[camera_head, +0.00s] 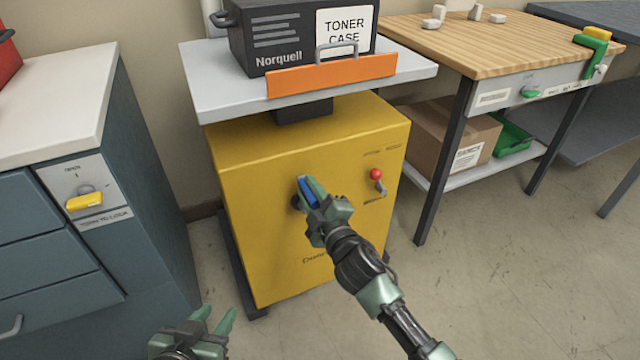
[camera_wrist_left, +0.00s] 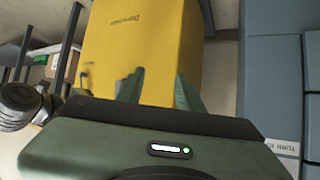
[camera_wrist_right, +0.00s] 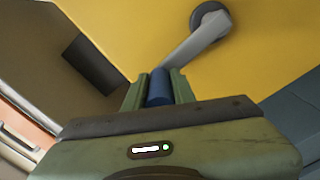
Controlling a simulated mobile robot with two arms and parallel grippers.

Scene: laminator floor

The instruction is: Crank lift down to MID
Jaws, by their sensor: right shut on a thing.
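The lift is a yellow cabinet (camera_head: 270,170) with a grey platform (camera_head: 225,98) on a dark post above it. Its crank has a grey arm (camera_wrist_right: 200,38) on a dark round hub, seen in the right wrist view, and a blue handle (camera_head: 308,192). My right gripper (camera_head: 310,190) is shut on the blue handle, which shows between its fingers in the right wrist view (camera_wrist_right: 159,88). The gripper hides most of the crank in the head view. My left gripper (camera_head: 215,322) is open and empty, low in front of the cabinet. No MID mark is readable.
A black toner case (camera_head: 280,45) stands on the platform behind an orange lip (camera_head: 332,75). A red-knobbed lever (camera_head: 377,180) is on the cabinet front. A blue drawer unit (camera_head: 50,230) stands left, a wooden workbench (camera_head: 480,45) right. Floor at right is clear.

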